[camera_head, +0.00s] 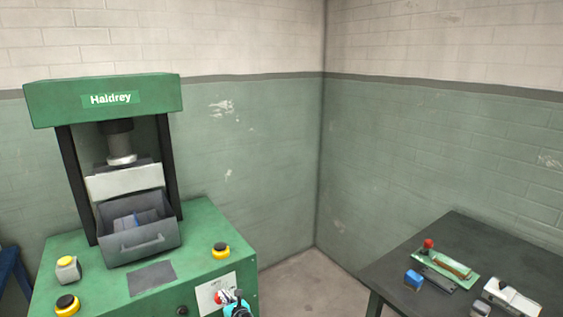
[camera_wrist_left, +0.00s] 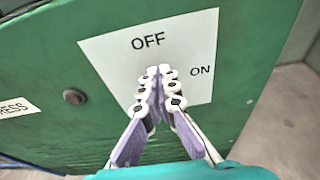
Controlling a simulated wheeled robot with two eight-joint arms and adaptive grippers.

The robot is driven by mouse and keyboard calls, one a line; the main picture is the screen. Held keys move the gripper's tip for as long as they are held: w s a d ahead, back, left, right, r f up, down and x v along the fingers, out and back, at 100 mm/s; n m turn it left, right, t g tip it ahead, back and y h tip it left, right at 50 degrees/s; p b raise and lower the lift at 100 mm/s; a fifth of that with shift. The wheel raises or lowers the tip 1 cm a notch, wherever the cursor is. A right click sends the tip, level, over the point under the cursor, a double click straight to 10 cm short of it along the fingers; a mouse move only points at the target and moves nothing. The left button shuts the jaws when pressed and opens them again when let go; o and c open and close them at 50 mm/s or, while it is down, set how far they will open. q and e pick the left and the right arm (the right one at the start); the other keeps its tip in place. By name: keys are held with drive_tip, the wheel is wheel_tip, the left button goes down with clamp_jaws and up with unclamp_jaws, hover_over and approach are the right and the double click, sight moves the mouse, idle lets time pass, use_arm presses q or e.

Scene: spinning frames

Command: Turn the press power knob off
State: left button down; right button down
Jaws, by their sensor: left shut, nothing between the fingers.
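The green press (camera_head: 105,102), marked "Haldrey", stands at the left. A white plate (camera_head: 212,284) is on its front, and a red bit of the power knob (camera_head: 220,296) shows there beside my left gripper (camera_head: 236,300). In the left wrist view the plate (camera_wrist_left: 110,58) reads OFF at the top and ON at the right. My left gripper (camera_wrist_left: 161,73) is shut and empty, its fingertips together in front of the plate's middle. The fingers hide the knob in that view, so its setting and any contact cannot be told. My right gripper is out of view.
Yellow-topped buttons (camera_head: 220,251) stand on the press bed. A grey bin (camera_head: 140,240) sits under the ram. A dark round fitting (camera_wrist_left: 74,97) is left of the plate. A dark table (camera_head: 455,232) with small items stands at the right, with open floor (camera_head: 300,285) between.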

use_arm(q)
drive_tip(key=shift+s+a, duration=0.3)
drive_tip(key=shift+a, duration=0.05)
idle(0.3)
drive_tip(key=shift+r, duration=0.3)
drive_tip(key=s+d, duration=0.2)
drive_tip(key=s, duration=0.1)
drive_tip(key=s+d, duration=0.1)
drive_tip(key=s, duration=0.1)
drive_tip(key=shift+d, duration=0.15)
drive_tip(key=shift+r, duration=0.1)
